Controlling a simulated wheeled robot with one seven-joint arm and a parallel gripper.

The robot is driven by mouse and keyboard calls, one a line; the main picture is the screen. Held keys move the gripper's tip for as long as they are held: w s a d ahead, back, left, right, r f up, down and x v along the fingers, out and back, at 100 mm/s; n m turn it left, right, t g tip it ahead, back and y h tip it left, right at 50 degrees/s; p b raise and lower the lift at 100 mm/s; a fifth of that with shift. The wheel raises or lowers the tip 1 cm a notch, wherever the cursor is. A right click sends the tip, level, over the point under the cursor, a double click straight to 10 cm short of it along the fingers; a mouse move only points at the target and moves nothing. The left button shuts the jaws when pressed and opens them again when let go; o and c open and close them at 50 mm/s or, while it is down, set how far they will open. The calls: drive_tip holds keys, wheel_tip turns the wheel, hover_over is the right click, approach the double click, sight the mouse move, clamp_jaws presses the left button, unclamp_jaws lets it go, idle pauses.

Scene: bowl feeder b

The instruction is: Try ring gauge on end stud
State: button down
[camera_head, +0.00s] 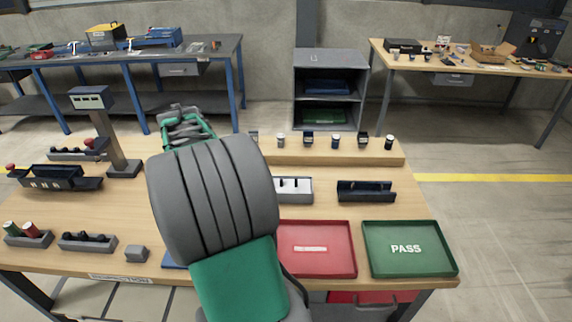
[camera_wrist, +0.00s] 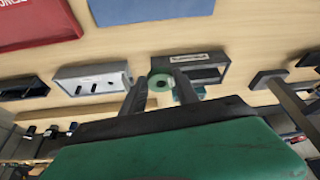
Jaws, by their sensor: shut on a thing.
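In the wrist view, my gripper (camera_wrist: 160,88) is shut on a small green ring with a pale centre, the ring gauge (camera_wrist: 153,80), between its two fingers. Just beyond it is a grey open-framed holder (camera_wrist: 205,60) with a pale label. The ring overlaps the holder's edge in the picture; I cannot tell whether they touch. A teal part (camera_wrist: 190,92) shows beside the right finger, partly hidden. I cannot make out the end stud for certain.
A pale grey block (camera_head: 298,189) with dark marks and a black tray (camera_head: 367,194) stand right of my arm. The red tray (camera_head: 315,268) and green PASS tray (camera_head: 408,266) are empty at the front. A display post (camera_head: 107,130) stands left. Small items line a rear wooden ledge (camera_head: 320,157).

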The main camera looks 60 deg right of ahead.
drive_tip(key=s+d+f+m+g, duration=0.15)
drive_tip(key=s+d+m, duration=0.35)
drive_tip(key=d, duration=0.6)
drive_tip(key=m+g+h, duration=0.1)
drive_tip(key=m, duration=0.2)
hover_over(295, 183)
wheel_tip(295, 183, down, 2)
drive_tip(key=f, duration=0.1)
drive_tip(key=shift+a+r, duration=0.25)
drive_tip(key=shift+a, duration=0.1)
drive_tip(key=shift+f, duration=0.1)
drive_tip(key=shift+a+f+b, duration=0.15)
drive_tip(key=shift+f+b, duration=0.45)
drive_tip(key=shift+b, duration=0.25)
drive_tip(key=shift+f+b, duration=1.1)
drive_tip(key=shift+f, duration=0.45)
drive_tip(key=shift+f+b, duration=1.4)
drive_tip(key=shift+f, duration=0.1)
